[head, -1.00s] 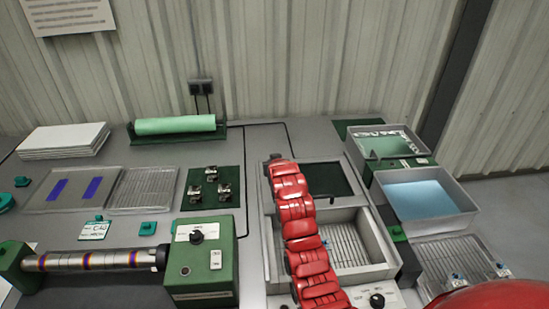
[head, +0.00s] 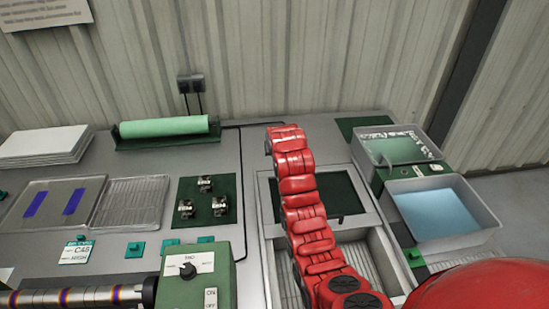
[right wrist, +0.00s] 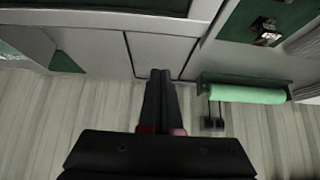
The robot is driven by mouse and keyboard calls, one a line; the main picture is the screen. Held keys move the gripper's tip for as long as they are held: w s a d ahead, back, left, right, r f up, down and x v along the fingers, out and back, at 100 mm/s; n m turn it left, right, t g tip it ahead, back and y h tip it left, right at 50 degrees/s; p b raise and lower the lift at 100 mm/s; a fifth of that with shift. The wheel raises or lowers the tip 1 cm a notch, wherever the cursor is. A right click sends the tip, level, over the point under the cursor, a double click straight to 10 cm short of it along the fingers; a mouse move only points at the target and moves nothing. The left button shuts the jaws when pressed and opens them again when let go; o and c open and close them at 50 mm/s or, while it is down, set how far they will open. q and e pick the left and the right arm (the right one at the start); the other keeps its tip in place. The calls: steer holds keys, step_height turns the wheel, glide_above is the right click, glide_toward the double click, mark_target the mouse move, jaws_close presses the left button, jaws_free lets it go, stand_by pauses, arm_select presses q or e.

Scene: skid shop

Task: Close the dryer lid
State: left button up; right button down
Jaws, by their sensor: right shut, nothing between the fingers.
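The dryer (head: 380,243) is a grey box with a wire rack inside, at the lower middle right of the head view. Its lid (head: 264,208) is a grey frame around a dark green panel, standing open behind the box; part of its edge shows at the top of the right wrist view (right wrist: 90,17). My right arm reaches across the dryer and the lid toward the back wall. My right gripper (right wrist: 160,75) is shut and empty in the right wrist view, over the grey bench behind the lid, apart from it. The arm hides this gripper in the head view. My left gripper is not in view.
Two trays, one with pale green contents (head: 400,148) and one with blue liquid (head: 440,210), stand right of the dryer. A green roll (head: 164,127) lies at the back left. A green control box (head: 200,268) stands at left. The bench behind the lid is clear.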

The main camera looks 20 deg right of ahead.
steer(key=p+x, duration=0.1)
steer(key=x, duration=0.4)
steer(key=shift+w+d+f+p, duration=0.1)
steer(key=shift+w+f+p, duration=0.2)
steer(key=shift+p, duration=0.1)
steer(key=f, duration=0.1)
steer(key=f+p, duration=0.1)
steer(key=f, duration=0.1)
steer(key=shift+w+p, duration=0.25)
steer(key=shift+p, duration=0.05)
steer(key=shift+s+r, duration=0.2)
steer(key=shift+s+a+f+p, duration=0.1)
steer(key=shift+s+a+p, duration=0.05)
steer(key=shift+s+p, duration=0.3)
steer(key=shift+s+a+f+p, duration=0.1)
steer(key=shift+s+p, duration=0.1)
steer(key=shift+s, duration=0.4)
